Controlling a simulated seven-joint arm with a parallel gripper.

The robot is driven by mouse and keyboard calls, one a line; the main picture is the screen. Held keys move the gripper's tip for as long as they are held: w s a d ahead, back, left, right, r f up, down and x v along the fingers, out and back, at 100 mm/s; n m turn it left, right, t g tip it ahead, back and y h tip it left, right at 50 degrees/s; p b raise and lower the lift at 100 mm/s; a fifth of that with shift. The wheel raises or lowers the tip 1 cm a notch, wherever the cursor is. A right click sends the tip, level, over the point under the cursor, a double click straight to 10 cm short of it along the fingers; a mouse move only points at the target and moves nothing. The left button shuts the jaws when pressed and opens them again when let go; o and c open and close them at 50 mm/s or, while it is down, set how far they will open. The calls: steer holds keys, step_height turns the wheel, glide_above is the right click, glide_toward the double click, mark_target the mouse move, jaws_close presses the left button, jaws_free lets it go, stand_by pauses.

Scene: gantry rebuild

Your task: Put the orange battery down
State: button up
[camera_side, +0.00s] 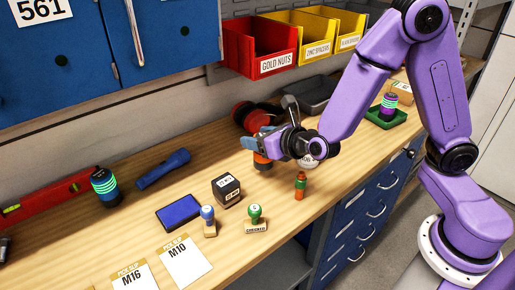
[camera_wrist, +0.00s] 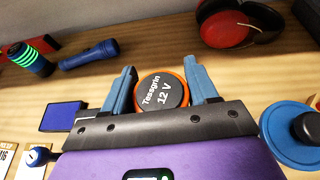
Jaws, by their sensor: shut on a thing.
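The orange battery shows in the wrist view (camera_wrist: 163,94) as a dark round top reading "Tesagrin 12 V" with an orange rim. It sits between the two blue fingers of my gripper (camera_wrist: 163,82), which are shut on it. In the side view my gripper (camera_side: 266,143) is low over the bench, behind the stamps. The battery's orange and dark lower part (camera_side: 262,163) shows below the fingers and looks upright. Whether its base touches the wood I cannot tell.
A wooden bench (camera_side: 130,222) carries a black self-inking stamp (camera_side: 226,190), a green-handled stamp (camera_side: 256,218), an orange-green bottle (camera_side: 300,185), and red ear defenders (camera_wrist: 238,24). A green tray (camera_side: 397,120) holds a purple battery (camera_side: 388,106).

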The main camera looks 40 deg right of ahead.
steer(key=shift+w+f, duration=0.35)
steer(key=shift+f, duration=0.15)
steer(key=shift+s+f, duration=0.1)
steer(key=shift+f, duration=1.25)
steer(key=shift+a+f, duration=0.1)
steer(key=shift+f, duration=0.05)
steer(key=o, duration=1.3)
steer(key=shift+o, duration=0.2)
steer(key=shift+s+r, duration=0.1)
steer(key=shift+r, duration=0.1)
steer(key=v, duration=1.1)
steer(key=shift+s, duration=0.4)
steer(key=shift+r, duration=0.15)
